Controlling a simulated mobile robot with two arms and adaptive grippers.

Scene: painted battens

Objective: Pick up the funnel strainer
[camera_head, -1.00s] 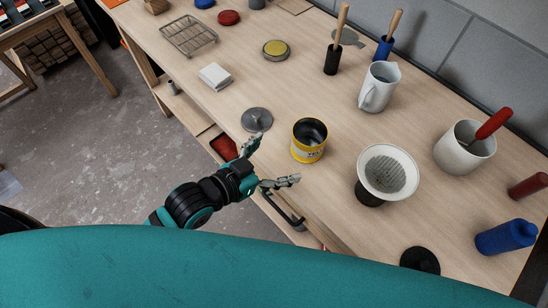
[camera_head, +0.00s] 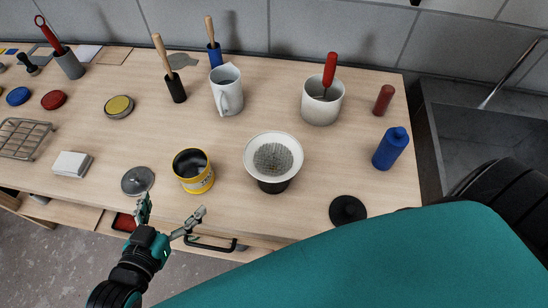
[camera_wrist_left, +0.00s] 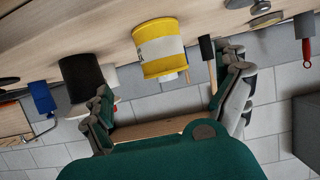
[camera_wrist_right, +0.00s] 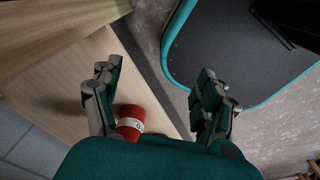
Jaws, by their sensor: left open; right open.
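The funnel strainer (camera_head: 273,143) has a wide white rim and a grey mesh bowl. It sits upright on a dark round vessel (camera_head: 273,186) near the middle of the bench. My left gripper (camera_head: 172,211) is open and empty at the bench's front edge, to the left of the strainer and in front of the yellow tin (camera_head: 196,182). The tin also shows ahead of the open fingers in the left wrist view (camera_wrist_left: 158,42). My right gripper (camera_wrist_right: 158,88) is open, seen only in its wrist view, with a red can (camera_wrist_right: 130,122) beyond its fingers.
A grey lid (camera_head: 138,181) lies left of the tin, and a black lid (camera_head: 347,211) right of the strainer. Behind stand a white jug (camera_head: 227,94) and a white pot (camera_head: 321,105) with a red-handled tool. A blue bottle (camera_head: 390,149) stands at right.

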